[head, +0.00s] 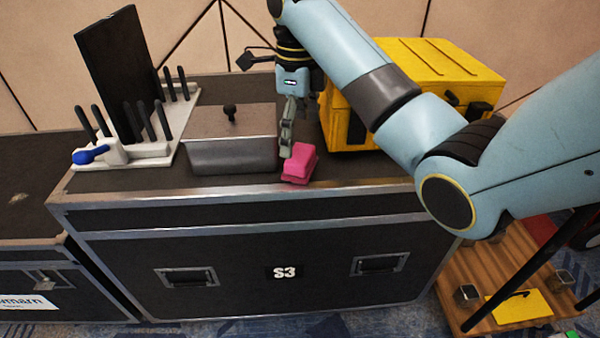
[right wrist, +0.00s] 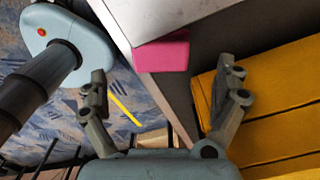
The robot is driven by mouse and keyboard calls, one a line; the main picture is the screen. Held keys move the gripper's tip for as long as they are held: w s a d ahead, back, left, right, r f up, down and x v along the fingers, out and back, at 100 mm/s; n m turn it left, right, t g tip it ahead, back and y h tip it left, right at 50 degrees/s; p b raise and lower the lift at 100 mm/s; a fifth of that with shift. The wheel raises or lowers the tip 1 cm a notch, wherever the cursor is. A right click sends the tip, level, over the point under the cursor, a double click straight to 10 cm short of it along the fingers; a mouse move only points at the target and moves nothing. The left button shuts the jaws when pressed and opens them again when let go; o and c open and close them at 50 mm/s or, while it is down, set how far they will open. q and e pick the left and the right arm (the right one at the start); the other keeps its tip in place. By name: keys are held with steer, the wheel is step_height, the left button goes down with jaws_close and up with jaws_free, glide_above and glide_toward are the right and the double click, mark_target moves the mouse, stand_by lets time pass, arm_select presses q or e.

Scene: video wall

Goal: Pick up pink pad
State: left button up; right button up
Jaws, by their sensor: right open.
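The pink pad (head: 299,163) lies on the dark top of the case marked S3 (head: 130,181), near its front edge, between a metal box and a yellow toolbox. My right gripper (head: 286,150) is just above and beside the pad's left end, apart from it as far as I can tell. In the right wrist view the pink pad (right wrist: 162,52) shows beyond the open fingertips of my right gripper (right wrist: 160,82), with nothing between the fingers. My left gripper is not in view.
A metal box (head: 230,155) with a black-knobbed lid stands left of the pad. The yellow toolbox (head: 440,62) is close on the right. A white rack (head: 150,155) with upright black rods and a dark panel stands at the left. A wooden cart (head: 500,265) is at lower right.

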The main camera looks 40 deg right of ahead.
mark_target(298, 152)
step_height(298, 152, down, 2)
steer(key=shift+f+b, duration=0.1)
steer(key=shift+b, duration=0.5)
step_height(298, 152, down, 4)
steer(key=shift+b, duration=1.1)
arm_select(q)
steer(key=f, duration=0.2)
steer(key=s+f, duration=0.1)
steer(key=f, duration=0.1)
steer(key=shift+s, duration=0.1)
arm_select(e)
steer(key=c, duration=1.4)
steer(key=shift+o, duration=0.2)
steer(key=shift+r, duration=0.25)
